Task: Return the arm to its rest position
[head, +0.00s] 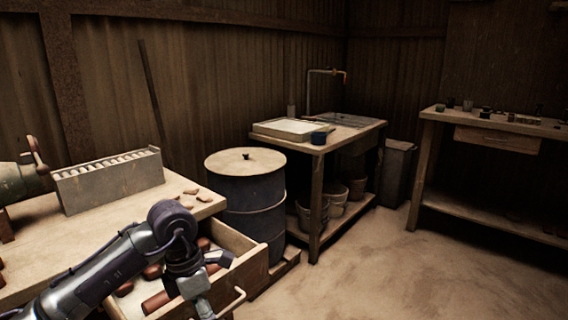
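My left arm comes in from the lower left, bent at a dark joint. Its wrist end and gripper (202,304) hang down over the front part of an open drawer (249,262) in the wooden workbench. The fingers reach the bottom edge of the picture, and I cannot tell whether they are open or shut. The drawer holds reddish-brown pieces (153,272), partly hidden by the arm. The drawer's metal handle (232,303) shows just right of the gripper. My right gripper is not in view.
The workbench (185,187) carries a grey slotted rack (110,180) and small tile fragments (190,191). A lidded barrel (245,163) stands right of the drawer. A sink table (346,137) and a side bench (488,123) stand farther back. The floor at right (400,270) is clear.

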